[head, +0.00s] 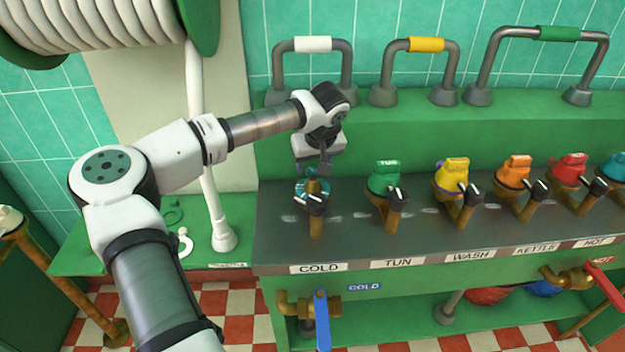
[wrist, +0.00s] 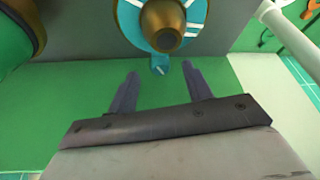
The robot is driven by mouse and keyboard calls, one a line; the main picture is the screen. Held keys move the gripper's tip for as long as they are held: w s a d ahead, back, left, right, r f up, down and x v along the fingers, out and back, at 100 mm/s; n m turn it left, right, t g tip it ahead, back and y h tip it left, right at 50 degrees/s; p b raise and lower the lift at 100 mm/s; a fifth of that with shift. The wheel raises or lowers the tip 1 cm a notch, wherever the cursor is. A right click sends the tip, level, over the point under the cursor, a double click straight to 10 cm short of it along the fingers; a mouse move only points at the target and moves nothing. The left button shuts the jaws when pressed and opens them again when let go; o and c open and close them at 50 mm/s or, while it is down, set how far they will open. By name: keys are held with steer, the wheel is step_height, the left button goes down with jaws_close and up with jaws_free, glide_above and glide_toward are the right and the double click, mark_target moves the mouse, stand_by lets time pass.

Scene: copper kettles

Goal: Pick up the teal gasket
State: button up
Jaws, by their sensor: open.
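The teal gasket (head: 299,190) is around the brass fitting at the COLD station, at the left end of the dark counter. In the wrist view the teal gasket (wrist: 127,18) is a ring with pale marks around the brass end, and its small tab (wrist: 160,66) points toward my fingers. My gripper (head: 325,168) is just above and behind the COLD fitting. In the wrist view my gripper (wrist: 160,72) is open, with the tab showing between the two fingertips. I cannot tell whether the fingers touch it. Part of the ring is hidden by the brass.
Similar fittings stand to the right, starting with the green TUN one (head: 384,178) and the yellow WASH one (head: 452,177). Pipe handles (head: 313,44) rise behind. A white upright pipe (head: 217,215) stands left of the counter. A blue-handled valve (head: 322,318) is below.

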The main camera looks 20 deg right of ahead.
mark_target(312, 171)
steer(key=shift+w+f, duration=0.25)
steer(key=shift+f, duration=0.4)
steer(key=c, duration=1)
steer(key=shift+r, duration=0.1)
step_height(312, 171, up, 20)
steer(key=shift+f+b, duration=0.1)
steer(key=shift+b, duration=0.65)
